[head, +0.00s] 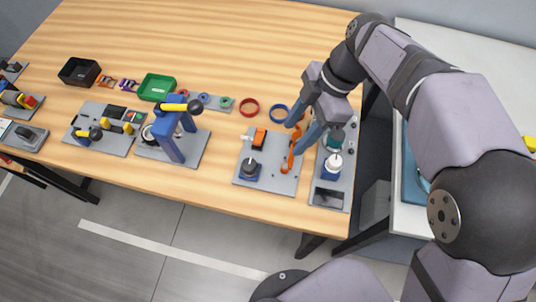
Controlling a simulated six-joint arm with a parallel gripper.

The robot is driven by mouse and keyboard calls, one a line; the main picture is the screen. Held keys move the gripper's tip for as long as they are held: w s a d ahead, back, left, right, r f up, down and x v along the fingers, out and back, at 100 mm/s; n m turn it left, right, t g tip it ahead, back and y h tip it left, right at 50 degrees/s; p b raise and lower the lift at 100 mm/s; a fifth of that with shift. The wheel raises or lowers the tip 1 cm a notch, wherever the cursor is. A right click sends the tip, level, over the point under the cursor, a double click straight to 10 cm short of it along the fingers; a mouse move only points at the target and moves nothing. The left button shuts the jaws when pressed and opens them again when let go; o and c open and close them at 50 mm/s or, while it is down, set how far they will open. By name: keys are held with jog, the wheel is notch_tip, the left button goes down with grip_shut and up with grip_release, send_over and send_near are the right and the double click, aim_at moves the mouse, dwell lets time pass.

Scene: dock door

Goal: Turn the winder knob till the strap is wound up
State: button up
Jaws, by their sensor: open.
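A grey plate (271,180) lies near the table's front edge, right of centre. On its front left is a dark knob on a blue base (249,170), which looks like the winder knob. An orange strap-like piece (289,165) stands on the plate's right side, partly hidden by my gripper. An orange block (259,138) sits at the plate's back. My gripper (296,137) is open, pointing down over the plate's right side, to the right of the dark knob and apart from it. I cannot tell whether its fingers touch the orange piece.
A second plate (345,187) to the right holds a white-topped blue part (333,163). A blue post with a yellow handle (170,130) stands left. The table's back is clear.

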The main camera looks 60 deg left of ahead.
aim_at(250, 164)
jog(key=shift+s+a+f+n+h+p, duration=0.15)
jog(key=shift+s+a+f+n, duration=0.4)
jog(key=shift+s+f, duration=1)
jog(key=shift+s+a+f+n+h+p, duration=0.3)
jog(key=shift+s+f+n, duration=0.65)
jog(key=shift+s, duration=1)
jog(key=shift+s+a+f+n+h, duration=0.1)
jog(key=shift+s+a+f+n, duration=0.4)
jog(key=shift+s+f, duration=1.15)
jog(key=shift+s+r, duration=0.1)
jog(key=c, duration=1)
